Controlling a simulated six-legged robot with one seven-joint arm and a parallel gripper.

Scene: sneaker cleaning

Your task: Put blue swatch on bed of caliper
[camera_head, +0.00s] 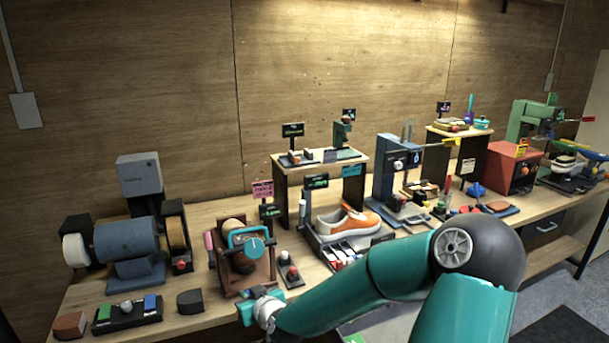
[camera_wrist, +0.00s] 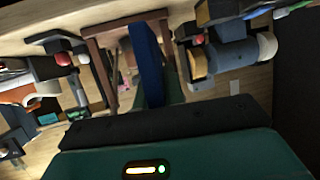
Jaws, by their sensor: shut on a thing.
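My gripper (camera_head: 260,303) is low at the front of the bench, just in front of the caliper. In the wrist view a dark blue swatch (camera_wrist: 147,60) stands out from my gripper's jaws, which are shut on it. The swatch looks like a long thin slab seen nearly edge-on. The caliper (camera_head: 250,241), with a teal round dial in a brown wooden frame, stands behind my gripper in the head view. Its brown frame (camera_wrist: 98,72) also shows in the wrist view, beyond the swatch. I cannot make out the caliper's bed or whether the swatch touches it.
A blue-grey bench grinder (camera_head: 127,245) stands left of the caliper. A black tray (camera_head: 127,316) with green and blue blocks lies in front of it. A red-knobbed block (camera_head: 290,275) and an orange sneaker (camera_head: 348,222) are to the right. The bench is crowded.

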